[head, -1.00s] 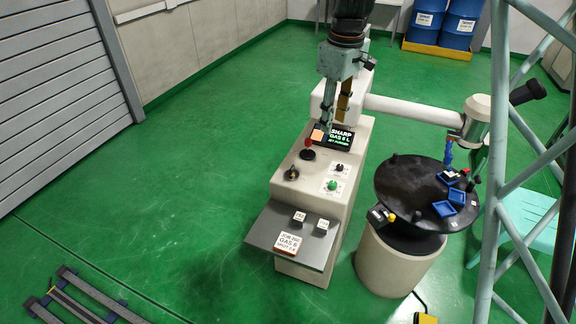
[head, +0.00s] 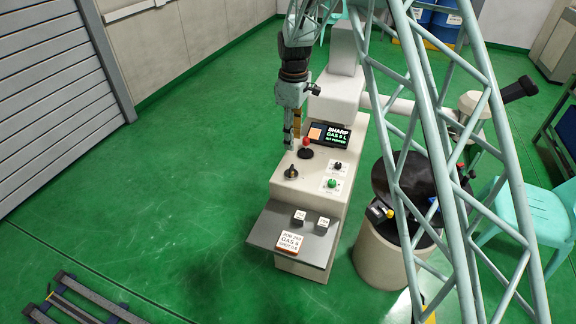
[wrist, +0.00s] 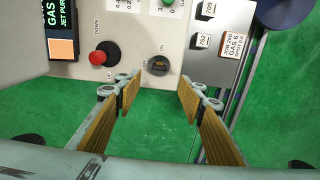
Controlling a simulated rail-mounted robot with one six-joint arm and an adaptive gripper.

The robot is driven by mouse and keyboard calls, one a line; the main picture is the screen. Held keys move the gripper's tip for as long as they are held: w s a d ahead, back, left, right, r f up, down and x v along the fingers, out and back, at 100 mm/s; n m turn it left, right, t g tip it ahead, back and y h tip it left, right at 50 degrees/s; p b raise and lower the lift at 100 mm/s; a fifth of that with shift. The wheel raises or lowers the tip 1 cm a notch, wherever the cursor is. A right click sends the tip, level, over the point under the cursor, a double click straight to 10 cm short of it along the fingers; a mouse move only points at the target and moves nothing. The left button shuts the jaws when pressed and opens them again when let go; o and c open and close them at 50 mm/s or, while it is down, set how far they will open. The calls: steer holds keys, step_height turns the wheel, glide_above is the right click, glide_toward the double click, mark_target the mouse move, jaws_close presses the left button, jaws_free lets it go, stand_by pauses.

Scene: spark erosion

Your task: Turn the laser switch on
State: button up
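A black rotary knob, which looks like the laser switch (head: 291,173), sits on the left side of the cream console top. In the wrist view, the laser switch (wrist: 158,66) has an "ON" label beside it, and its grip bar lies roughly across the picture. My gripper (head: 292,147) points down over the console, just behind and above the knob. In the wrist view, my gripper (wrist: 157,92) has its two fingers wide apart with nothing between them. The knob shows just beyond the gap between the tips, apart from both fingers.
A red-knobbed lever (head: 305,142) stands close behind the switch, beside the lit screen (head: 330,136). White labelled blocks (head: 299,216) stand on the grey front shelf (head: 264,230).

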mark_target(291, 167)
steer(key=shift+w+a+f, duration=0.15)
steer(key=shift+a+f, duration=0.1)
steer(key=shift+f, duration=0.1)
steer(key=shift+f, duration=0.15)
steer(key=shift+f+b, duration=0.4)
steer(key=shift+f, duration=6.35)
steer(key=c, duration=0.8)
